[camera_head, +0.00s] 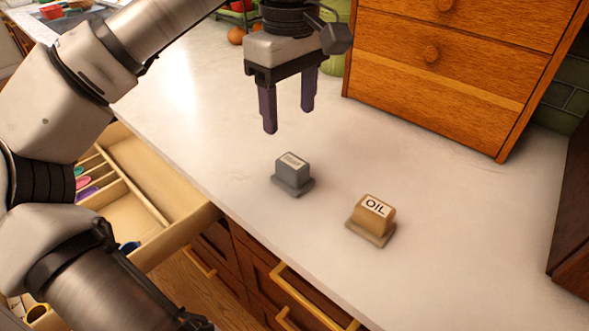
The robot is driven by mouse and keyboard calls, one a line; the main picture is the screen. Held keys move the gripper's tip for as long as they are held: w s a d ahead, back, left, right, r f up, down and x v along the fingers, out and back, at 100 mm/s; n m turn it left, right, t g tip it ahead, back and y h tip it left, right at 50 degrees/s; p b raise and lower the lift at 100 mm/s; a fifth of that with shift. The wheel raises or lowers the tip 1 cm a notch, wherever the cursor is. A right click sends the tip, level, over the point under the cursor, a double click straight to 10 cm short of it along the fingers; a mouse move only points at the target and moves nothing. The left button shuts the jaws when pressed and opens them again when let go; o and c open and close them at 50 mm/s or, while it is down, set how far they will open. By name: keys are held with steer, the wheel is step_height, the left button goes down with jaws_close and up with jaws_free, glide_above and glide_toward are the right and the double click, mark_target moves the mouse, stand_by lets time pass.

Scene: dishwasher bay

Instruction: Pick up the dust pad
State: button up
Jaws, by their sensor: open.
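Two small pads with raised block handles stand on the white countertop. The grey pad (292,178) has a pale label on top that is too small to read surely; it is likely the dust pad. The tan pad (371,224) to its right and nearer is labelled OIL. My gripper (289,119) points down with its two dark fingers apart and nothing between them. It is above the counter, just above the grey pad in the picture, and touches neither pad.
A wooden drawer cabinet (455,65) stands at the back right of the counter (440,280). An open drawer (150,190) with dividers and coloured items juts out below the counter's left edge. Oranges (236,36) and a green container (338,25) are behind my gripper. The counter around the pads is clear.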

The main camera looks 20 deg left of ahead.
mark_target(292, 161)
step_height(292, 161, down, 7)
steer(key=shift+d+r, duration=0.1)
steer(key=shift+w+f+p, duration=0.15)
steer(key=shift+f, duration=0.75)
steer(key=shift+w+f+p, duration=0.1)
steer(key=shift+w+f, duration=0.1)
steer(key=shift+f, duration=0.75)
steer(key=shift+w+f+p, duration=0.15)
steer(key=shift+f, duration=0.75)
steer(key=shift+c, duration=0.3)
steer(key=c, duration=1)
